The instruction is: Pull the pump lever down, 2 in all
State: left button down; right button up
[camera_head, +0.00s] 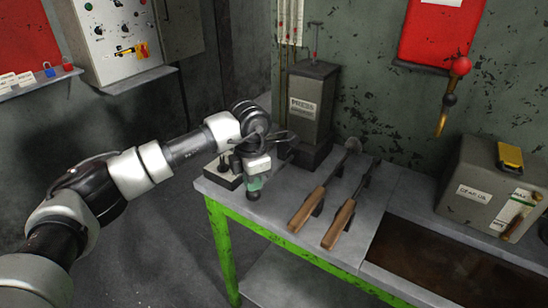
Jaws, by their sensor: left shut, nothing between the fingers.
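My left gripper (254,190) points down over the left end of the grey bench (275,212), its fingers shut with nothing between them. A low dark box with a pale top (224,170) stands at the bench's left corner, partly hidden behind my left wrist. A grey tank labelled PRESS (313,100) stands behind and right of the gripper, with a thin T-shaped handle (316,40) rising from its top. I cannot make out for certain which part is the pump lever; my wrist hides some of this area. My right gripper is not in view.
Two wooden-handled tools (322,210) lie on the bench right of the gripper. A brown recessed tray (430,258) and a grey gear oil box (490,190) are farther right. A control cabinet (115,35) is at the upper left.

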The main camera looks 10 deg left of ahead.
pick_arm(q)
notch_tip(320, 180, up, 11)
jog(key=w+p, duration=0.2)
jog(key=p, duration=0.4)
jog(key=shift+d, duration=0.35)
jog(key=shift+f, duration=0.1)
